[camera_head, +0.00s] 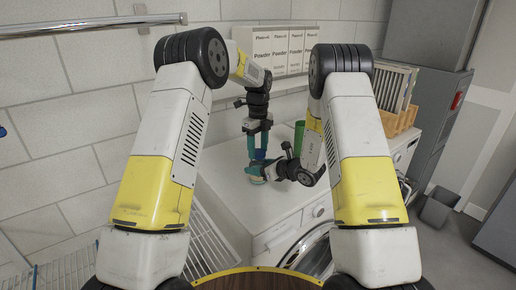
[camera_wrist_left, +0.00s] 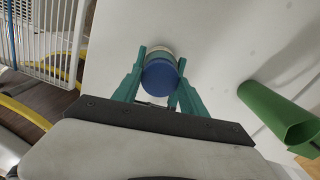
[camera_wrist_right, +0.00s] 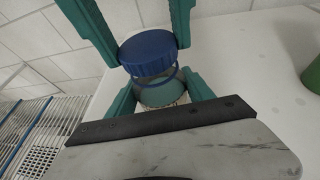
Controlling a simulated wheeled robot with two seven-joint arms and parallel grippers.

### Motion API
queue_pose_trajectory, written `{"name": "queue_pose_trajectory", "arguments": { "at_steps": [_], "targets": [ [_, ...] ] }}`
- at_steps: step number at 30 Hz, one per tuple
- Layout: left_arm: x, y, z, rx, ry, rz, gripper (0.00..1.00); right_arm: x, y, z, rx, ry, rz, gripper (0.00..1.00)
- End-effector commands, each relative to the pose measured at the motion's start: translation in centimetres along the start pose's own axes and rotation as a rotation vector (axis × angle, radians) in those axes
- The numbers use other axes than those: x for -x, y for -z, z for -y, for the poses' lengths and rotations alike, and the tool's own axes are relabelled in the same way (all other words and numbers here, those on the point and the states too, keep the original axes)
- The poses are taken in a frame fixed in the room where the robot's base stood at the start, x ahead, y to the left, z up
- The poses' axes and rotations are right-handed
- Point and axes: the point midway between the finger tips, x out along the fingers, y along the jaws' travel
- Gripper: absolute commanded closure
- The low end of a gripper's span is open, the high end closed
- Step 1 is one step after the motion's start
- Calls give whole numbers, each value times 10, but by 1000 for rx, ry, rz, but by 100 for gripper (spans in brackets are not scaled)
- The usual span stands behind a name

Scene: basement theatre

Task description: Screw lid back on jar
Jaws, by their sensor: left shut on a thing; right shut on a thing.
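The ribbed blue lid (camera_wrist_right: 148,52) is held between the teal fingers of my left gripper (camera_head: 259,153), which points down from above. It also shows in the left wrist view (camera_wrist_left: 160,79). The jar (camera_wrist_right: 160,93), partly see-through with a thin blue ring near its top, stands upright on the white machine top. My right gripper (camera_head: 257,172) reaches in from the side, shut around the jar. In the right wrist view the lid is just above the jar, roughly over its mouth, with a small gap seeming to show. The jar's lower part is mostly hidden by my right gripper.
The white washing machine top (camera_head: 220,190) is mostly clear around the jar. A green cylinder (camera_wrist_left: 280,115) stands to the right of the jar. A wooden crate (camera_head: 398,118) stands farther right. A white wire rack (camera_wrist_left: 45,30) is beyond the machine's left edge.

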Motion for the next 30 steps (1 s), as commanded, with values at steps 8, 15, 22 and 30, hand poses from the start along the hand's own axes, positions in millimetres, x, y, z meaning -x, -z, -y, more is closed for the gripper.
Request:
{"name": "queue_pose_trajectory", "arguments": {
  "at_steps": [8, 15, 22, 30],
  "targets": [
    [-6, 0, 0, 1, -1, -1, 87, 0, -1, 0, 0, 0, 1, 100],
    [-8, 0, -1, -64, -1, -2, 87, 0, 0, 0, 0, 0, 1, 100],
    [-8, -1, -1, -595, 3, -4, 87, 0, 0, 0, 0, 0, 1, 100],
    [-14, 2, -2, -1248, 0, -17, 87, 0, 0, 0, 0, 0, 1, 100]
  ]
}}
